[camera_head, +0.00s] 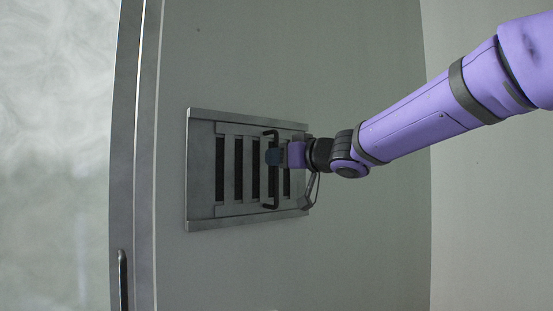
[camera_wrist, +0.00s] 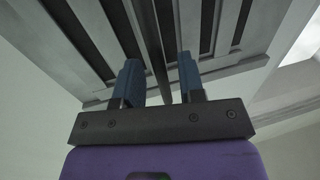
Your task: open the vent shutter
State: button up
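The vent shutter (camera_head: 229,207) is a grey metal panel with upright slats and dark slots between them, set in the grey wall. A black upright bar handle (camera_head: 270,203) stands out from its right half. My gripper (camera_head: 273,157) reaches in from the right, its blue fingers at the middle of the handle. In the wrist view my gripper (camera_wrist: 158,78) has its two blue fingers apart. A thin dark bar, apparently the handle (camera_wrist: 164,92), runs between them with gaps on both sides.
A frame post (camera_head: 146,150) stands left of the vent, beside a pale mottled panel (camera_head: 60,140). A dark upright pull (camera_head: 122,280) is at the lower left. The wall (camera_head: 300,265) below the vent is clear.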

jog(key=v, duration=0.9)
jog(key=shift+s+d, duration=0.2)
jog(key=shift+d, duration=0.05)
jog(key=s+d+f+m+h, duration=0.45)
jog(key=d+h, duration=0.25)
jog(key=d, duration=0.2)
jog(key=s+d+f+m+h, duration=0.4)
jog(key=s+d+f+h, duration=0.15)
jog(key=d, duration=0.35)
jog(key=s+d+f+g, duration=0.1)
jog(key=s+f+g, duration=0.6)
jog(key=s+f, duration=0.7)
jog(key=s, duration=0.3)
jog(key=shift+s+d+g, duration=0.25)
jog(key=shift+s+g, duration=0.05)
